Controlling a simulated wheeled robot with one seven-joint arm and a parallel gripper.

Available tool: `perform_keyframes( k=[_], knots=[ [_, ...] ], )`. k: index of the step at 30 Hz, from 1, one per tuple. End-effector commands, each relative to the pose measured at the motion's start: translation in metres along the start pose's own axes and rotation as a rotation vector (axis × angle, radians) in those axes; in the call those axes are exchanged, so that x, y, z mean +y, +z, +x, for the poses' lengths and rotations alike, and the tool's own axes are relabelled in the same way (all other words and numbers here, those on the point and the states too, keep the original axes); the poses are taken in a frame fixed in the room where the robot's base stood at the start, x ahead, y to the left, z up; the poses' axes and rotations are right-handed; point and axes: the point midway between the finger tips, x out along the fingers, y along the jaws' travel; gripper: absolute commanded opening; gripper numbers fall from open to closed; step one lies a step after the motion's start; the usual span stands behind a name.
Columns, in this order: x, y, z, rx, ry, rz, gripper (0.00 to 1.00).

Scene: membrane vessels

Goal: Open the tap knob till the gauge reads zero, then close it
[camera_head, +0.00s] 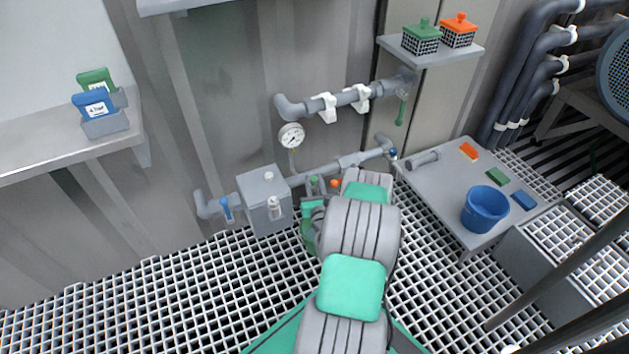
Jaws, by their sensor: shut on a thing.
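The round white pressure gauge (291,135) stands on a thin stem above the lower grey pipe. Its dial is too small to read. My arm comes up from the bottom, and my gripper (311,190) is at this pipe, just right of the grey box and below the gauge. It is shut on what appears to be the tap knob, which the gripper and wrist mostly hide. I cannot tell how far the knob is turned. A small orange part (336,183) shows just right of the gripper.
A grey box (265,203) and a blue-handled valve (226,208) are left of my gripper. A green lever (401,110) hangs from the upper pipe (345,98). At right, a table (440,190) holds a blue bucket (484,208). The grating at lower left is clear.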

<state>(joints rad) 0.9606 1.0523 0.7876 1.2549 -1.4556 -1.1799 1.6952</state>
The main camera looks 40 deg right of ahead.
Motion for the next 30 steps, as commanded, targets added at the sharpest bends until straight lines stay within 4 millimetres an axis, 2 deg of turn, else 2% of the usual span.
perform_keyframes(
  k=[9,23,24,30],
  knots=[
    [0.0007,0.0010,0.0006,-0.002,-0.121,0.000,0.00],
    [-0.0008,0.0009,0.0008,-0.003,-0.141,-0.001,0.00],
    [-0.0008,0.0010,0.0008,-0.003,-0.141,-0.001,0.28],
    [-0.0005,0.0005,0.0006,-0.002,-0.140,-0.001,0.45]
  ],
)
